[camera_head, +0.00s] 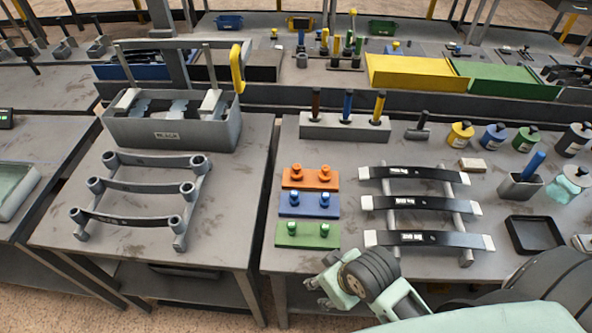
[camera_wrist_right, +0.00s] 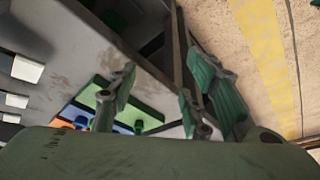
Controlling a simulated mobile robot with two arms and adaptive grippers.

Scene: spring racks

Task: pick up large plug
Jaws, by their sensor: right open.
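Three plates lie on the right table, each with two upright plugs: an orange plate (camera_head: 310,180), a blue plate (camera_head: 308,206) and a green plate (camera_head: 307,236). The orange plugs (camera_head: 324,171), blue plugs (camera_head: 324,199) and green plugs (camera_head: 324,230) look close in size, so I cannot tell which is the large plug. My right gripper (camera_head: 322,288) is open and empty, in front of the green plate near the table's front edge. In the right wrist view its fingers (camera_wrist_right: 157,103) are spread, with the green plate (camera_wrist_right: 147,114) beyond them. My left gripper is not in view.
A spring rack (camera_head: 465,235) with dark leaf springs stands right of the plates. A grey block (camera_head: 352,130) with three handled tools is behind them. A gap separates the left table (camera_head: 225,225) with its rack. A black tray (camera_head: 534,233) lies at the right.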

